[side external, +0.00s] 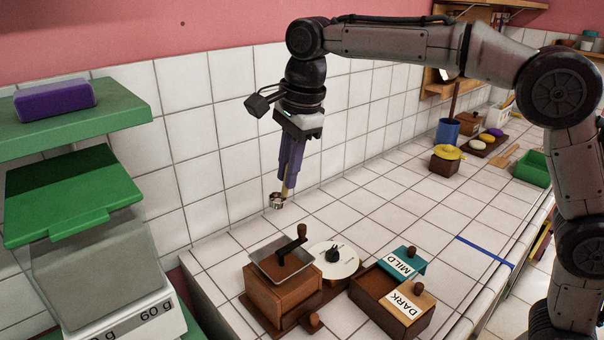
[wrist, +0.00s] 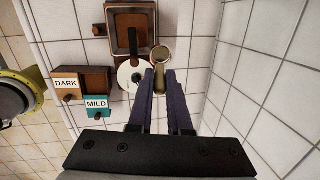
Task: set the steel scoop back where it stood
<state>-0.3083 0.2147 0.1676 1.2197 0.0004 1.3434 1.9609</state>
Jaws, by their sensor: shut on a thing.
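The steel scoop (side external: 277,201) hangs from my gripper (side external: 285,183) by a tan handle, above the tiled counter behind the coffee grinder. Its round cup faces me in the wrist view (wrist: 163,51), just beyond my fingertips. The purple fingers of my gripper (wrist: 168,85) are shut on the scoop's handle. The scoop appears clear of the counter and of the grinder. Most of the handle is hidden between the fingers.
The wooden grinder (side external: 283,288) with its crank stands below. Beside it are a white round dial (side external: 333,261) and a box with MILD (side external: 402,262) and DARK (side external: 407,304) lids. A scale (side external: 110,285) and green shelf (side external: 125,112) stand left. Counter tiles at centre are clear.

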